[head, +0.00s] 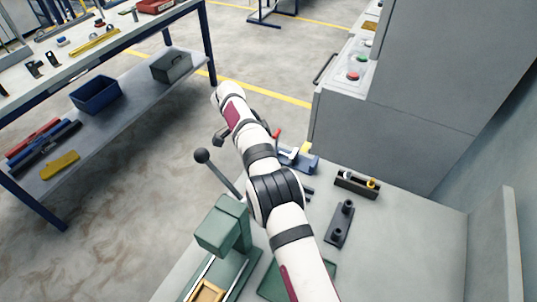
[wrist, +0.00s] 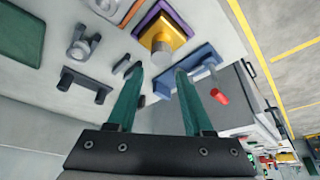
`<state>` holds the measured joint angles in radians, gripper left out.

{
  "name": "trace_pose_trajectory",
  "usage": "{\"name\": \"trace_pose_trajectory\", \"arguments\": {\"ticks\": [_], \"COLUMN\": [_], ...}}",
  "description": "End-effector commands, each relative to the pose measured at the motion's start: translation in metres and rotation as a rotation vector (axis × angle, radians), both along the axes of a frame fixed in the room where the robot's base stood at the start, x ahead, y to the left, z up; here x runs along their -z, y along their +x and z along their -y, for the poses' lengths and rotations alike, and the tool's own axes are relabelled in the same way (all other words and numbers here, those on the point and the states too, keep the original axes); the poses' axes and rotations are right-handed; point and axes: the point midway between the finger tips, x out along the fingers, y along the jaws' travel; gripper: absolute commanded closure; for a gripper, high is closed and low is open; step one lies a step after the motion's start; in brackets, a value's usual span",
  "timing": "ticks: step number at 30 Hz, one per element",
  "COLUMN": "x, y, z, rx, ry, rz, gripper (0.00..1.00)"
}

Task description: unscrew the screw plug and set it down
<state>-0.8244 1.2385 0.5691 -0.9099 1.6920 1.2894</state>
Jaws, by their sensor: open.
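My gripper (wrist: 160,74) is open and empty in the wrist view, its two green fingers apart. In the head view my arm hides the block, and my gripper cannot be made out clearly.
A dark plate with two pegs (head: 337,227) and a black tray (head: 349,188) holding small cylinders lie on the bench, right of my arm. A green press (head: 222,230) with a ball-ended lever stands to its left. A grey cabinet (head: 400,130) borders the bench's far side.

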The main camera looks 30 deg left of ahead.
Motion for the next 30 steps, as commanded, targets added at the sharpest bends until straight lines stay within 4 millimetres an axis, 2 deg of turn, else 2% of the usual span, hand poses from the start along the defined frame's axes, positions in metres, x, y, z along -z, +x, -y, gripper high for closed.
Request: {"name": "trace_pose_trajectory", "arguments": {"ticks": [6,14,24,30], "x": [0.000,0.000,0.031,0.035], "y": [0.001,0.000,0.000,0.000], "z": [0.000,0.000,0.000,0.000], "rx": [0.108,0.114,0.113,0.112], "ry": [0.001,0.001,0.002,0.002], "rz": [0.000,-0.001,-0.002,-0.002], "gripper": [0.49,0.49,0.49,0.49]}}
